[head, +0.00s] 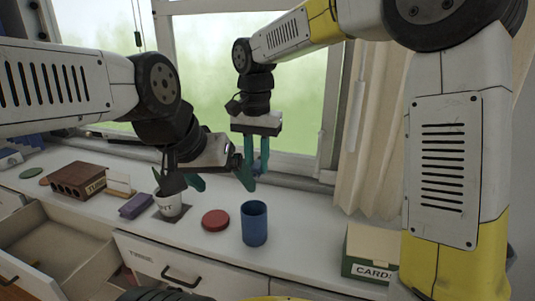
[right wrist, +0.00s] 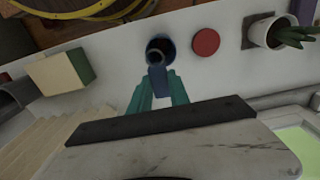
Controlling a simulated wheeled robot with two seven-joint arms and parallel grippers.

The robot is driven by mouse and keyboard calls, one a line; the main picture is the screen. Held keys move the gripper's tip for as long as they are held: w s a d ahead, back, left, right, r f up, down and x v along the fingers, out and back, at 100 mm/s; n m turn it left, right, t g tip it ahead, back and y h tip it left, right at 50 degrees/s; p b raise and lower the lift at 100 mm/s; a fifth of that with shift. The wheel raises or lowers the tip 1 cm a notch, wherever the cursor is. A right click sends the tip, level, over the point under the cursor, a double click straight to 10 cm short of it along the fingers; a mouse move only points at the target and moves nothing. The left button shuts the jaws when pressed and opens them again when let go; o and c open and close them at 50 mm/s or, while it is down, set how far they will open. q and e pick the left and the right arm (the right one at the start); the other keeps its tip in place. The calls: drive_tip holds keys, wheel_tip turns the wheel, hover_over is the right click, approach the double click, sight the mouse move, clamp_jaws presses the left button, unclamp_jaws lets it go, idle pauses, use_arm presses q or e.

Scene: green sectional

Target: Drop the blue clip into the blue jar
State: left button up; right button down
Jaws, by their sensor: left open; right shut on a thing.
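The blue jar (head: 254,226) stands upright and open-topped on the white counter, and its dark mouth shows in the right wrist view (right wrist: 159,47). My right gripper (head: 257,167) points down above the jar, its teal fingers shut on the blue clip (right wrist: 158,82). In the right wrist view the clip sits between the fingertips and overlaps the near side of the jar's rim. In the head view the clip is small and hard to make out, with a gap between the fingertips and the jar. My left gripper (head: 221,181) is open and empty, left of the right gripper.
A red disc (head: 215,220) lies left of the jar, beside a potted plant (head: 168,207) and a purple block (head: 136,206). A brown box (head: 78,180) is further left. A card box (head: 370,250) stands at right. An open drawer (head: 40,245) juts out at front left.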

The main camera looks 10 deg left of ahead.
drive_tip(key=shift+f, duration=2.65)
drive_tip(key=c, duration=1.1)
unclamp_jaws()
drive_tip(key=shift+c, duration=0.2)
